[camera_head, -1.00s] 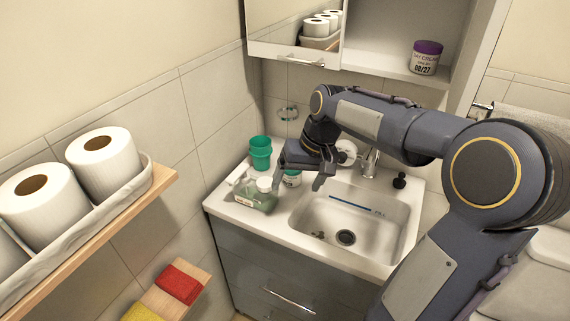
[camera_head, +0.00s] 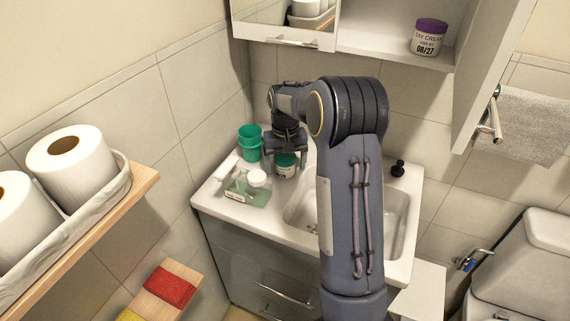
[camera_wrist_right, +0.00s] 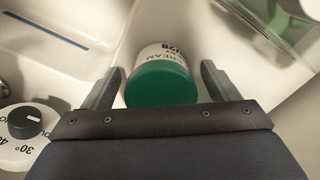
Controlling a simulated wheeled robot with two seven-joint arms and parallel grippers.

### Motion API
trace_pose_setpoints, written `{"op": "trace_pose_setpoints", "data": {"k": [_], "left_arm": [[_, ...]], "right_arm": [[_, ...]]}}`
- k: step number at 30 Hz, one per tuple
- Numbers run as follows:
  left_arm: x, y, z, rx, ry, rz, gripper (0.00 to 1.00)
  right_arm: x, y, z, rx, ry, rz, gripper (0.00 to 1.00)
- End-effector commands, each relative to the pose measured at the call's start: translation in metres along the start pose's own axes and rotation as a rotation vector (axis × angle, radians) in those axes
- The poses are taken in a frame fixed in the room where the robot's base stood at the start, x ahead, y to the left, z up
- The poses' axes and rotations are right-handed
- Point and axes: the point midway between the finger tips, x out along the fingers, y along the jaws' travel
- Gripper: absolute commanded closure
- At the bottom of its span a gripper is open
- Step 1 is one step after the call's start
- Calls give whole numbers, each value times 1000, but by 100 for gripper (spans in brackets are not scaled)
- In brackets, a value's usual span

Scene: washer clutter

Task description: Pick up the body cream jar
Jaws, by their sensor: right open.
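A white jar with a green lid (camera_head: 286,160) stands on the sink counter, left of the basin. In the right wrist view the jar (camera_wrist_right: 161,84) shows its green lid and a label partly reading "CREAM". My right gripper (camera_head: 284,152) is over the jar in the head view. In the wrist view my right gripper (camera_wrist_right: 162,75) is open, with one finger on each side of the jar and small gaps visible. The jar is partly hidden by the gripper in the head view. My left gripper is not in view.
A green cup (camera_head: 250,142) and a clear green bottle with a white cap (camera_head: 247,190) stand close left of the jar. The basin (camera_head: 300,207) is to the right. A purple-lidded day cream jar (camera_head: 428,38) sits on the cabinet shelf (camera_head: 375,45). A dark-knobbed dial (camera_wrist_right: 27,122) shows at lower left.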

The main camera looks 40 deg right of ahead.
Motion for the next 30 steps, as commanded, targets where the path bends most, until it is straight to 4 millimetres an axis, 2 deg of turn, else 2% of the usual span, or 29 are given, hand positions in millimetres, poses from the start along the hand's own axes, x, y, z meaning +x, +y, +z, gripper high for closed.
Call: {"op": "trace_pose_setpoints", "data": {"k": [3, 9, 21, 30], "left_arm": [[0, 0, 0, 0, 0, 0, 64], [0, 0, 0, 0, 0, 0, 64], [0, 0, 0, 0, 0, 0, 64], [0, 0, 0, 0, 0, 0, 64]], "right_arm": [[7, 0, 0, 1, 0, 0, 19], [8, 0, 0, 0, 1, -1, 19], [7, 0, 0, 0, 2, -1, 69], [4, 0, 0, 0, 3, -1, 69]]}}
